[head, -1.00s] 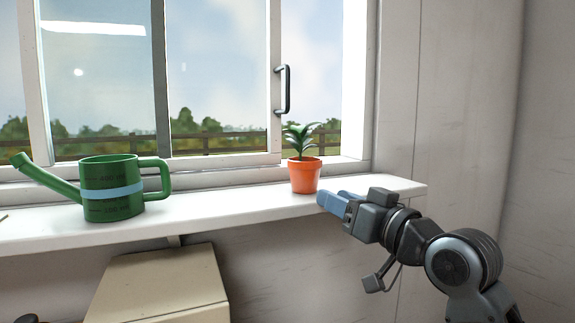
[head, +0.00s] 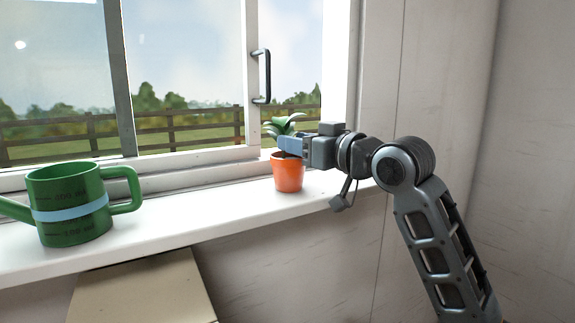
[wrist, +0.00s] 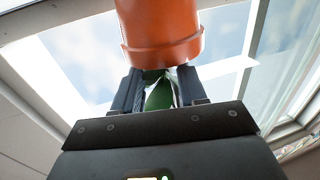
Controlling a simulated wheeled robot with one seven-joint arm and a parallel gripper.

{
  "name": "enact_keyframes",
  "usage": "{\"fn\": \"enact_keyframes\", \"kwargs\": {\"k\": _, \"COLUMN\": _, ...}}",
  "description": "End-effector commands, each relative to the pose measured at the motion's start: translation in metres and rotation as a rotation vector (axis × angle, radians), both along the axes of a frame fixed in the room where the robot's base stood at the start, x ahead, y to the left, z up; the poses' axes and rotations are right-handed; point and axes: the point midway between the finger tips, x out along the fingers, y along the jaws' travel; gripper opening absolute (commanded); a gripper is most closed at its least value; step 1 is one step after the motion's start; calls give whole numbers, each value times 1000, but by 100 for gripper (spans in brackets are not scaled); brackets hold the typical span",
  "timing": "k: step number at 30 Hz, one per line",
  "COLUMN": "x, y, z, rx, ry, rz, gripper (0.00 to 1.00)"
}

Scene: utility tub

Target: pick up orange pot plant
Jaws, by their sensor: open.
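The orange pot (head: 288,174) with a green plant (head: 282,124) stands upright on the white windowsill. My gripper (head: 281,145) is level with the lower leaves, at or just above the pot's rim, and covers part of the plant in the head view. In the wrist view the pot (wrist: 160,30) appears at the top with its rim towards my gripper (wrist: 157,84). The jaws are open, and a green leaf (wrist: 160,95) shows between the two fingers. I cannot tell whether the fingers touch the plant.
A green watering can (head: 68,205) with a light blue band stands on the sill (head: 200,205) to the left. A window handle (head: 263,77) is on the frame behind the plant. A beige box (head: 140,290) is below the sill. The sill between can and pot is clear.

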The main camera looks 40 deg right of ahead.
Motion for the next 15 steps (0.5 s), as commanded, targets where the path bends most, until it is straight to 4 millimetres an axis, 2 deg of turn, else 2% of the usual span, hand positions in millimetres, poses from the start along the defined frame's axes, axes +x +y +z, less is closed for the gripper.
{"fn": "enact_keyframes", "kwargs": {"k": 7, "x": 34, "y": 5, "z": 1, "rx": -1, "ry": 1, "rz": 0, "gripper": 41}}
{"fn": "enact_keyframes", "kwargs": {"k": 15, "x": 40, "y": 5, "z": 0, "rx": 0, "ry": -1, "rz": 0, "gripper": 41}}
